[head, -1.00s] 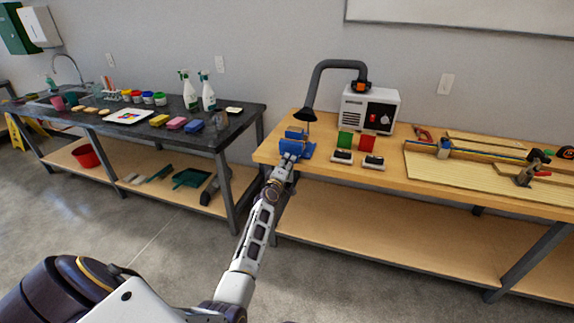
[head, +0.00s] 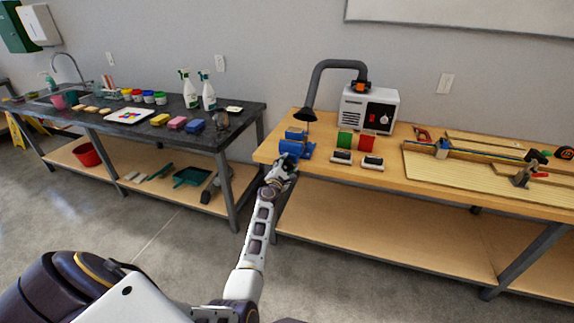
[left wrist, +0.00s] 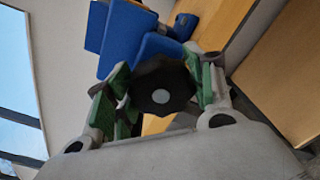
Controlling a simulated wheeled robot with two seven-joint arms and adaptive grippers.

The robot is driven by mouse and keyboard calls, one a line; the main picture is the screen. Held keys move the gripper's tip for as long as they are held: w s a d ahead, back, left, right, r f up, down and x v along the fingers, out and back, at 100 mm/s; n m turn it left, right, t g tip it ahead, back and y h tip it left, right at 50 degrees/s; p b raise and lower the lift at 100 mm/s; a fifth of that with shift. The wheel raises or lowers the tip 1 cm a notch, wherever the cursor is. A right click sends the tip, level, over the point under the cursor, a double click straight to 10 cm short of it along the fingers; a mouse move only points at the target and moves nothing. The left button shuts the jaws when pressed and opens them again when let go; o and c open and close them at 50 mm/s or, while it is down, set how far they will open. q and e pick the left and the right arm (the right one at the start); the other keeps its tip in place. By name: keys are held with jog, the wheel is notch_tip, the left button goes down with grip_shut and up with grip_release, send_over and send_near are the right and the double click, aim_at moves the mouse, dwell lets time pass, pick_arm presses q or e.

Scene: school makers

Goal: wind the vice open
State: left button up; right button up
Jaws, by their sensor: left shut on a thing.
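A blue vice (head: 300,147) stands at the left front corner of the wooden workbench. My left gripper (head: 284,168) is at the vice's front, at the end of my outstretched left arm. In the left wrist view the vice's body (left wrist: 140,45) lies just beyond a black, lobed round knob (left wrist: 160,84) with a pale centre. My left gripper's green-padded fingers are shut on this knob, one on each side. The gap between the vice jaws is too small to judge. My right gripper is not in view.
Behind the vice a grey extractor hose (head: 312,85) arches from a white box unit (head: 369,108). Green and red blocks (head: 345,142) stand to its right. A dark table (head: 125,130) with bottles and sponges stands left, across a narrow gap.

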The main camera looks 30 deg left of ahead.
pick_arm(q)
jog(key=shift+r+n, duration=0.35)
jog(key=shift+n, duration=0.65)
jog(key=shift+n+p, duration=0.4)
jog(key=shift+n, duration=0.1)
jog(key=n+p, duration=0.5)
jog(key=n, duration=0.6)
jog(key=shift+a, duration=0.15)
jog(key=shift+n+p, duration=0.5)
jog(key=shift+n, duration=0.7)
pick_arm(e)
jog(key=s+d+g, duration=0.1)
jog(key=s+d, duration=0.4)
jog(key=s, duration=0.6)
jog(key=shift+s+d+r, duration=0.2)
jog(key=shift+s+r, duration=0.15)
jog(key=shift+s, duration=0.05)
pick_arm(q)
jog(key=o, duration=1)
jog(key=shift+w+f, duration=0.1)
jog(key=shift+f, duration=0.2)
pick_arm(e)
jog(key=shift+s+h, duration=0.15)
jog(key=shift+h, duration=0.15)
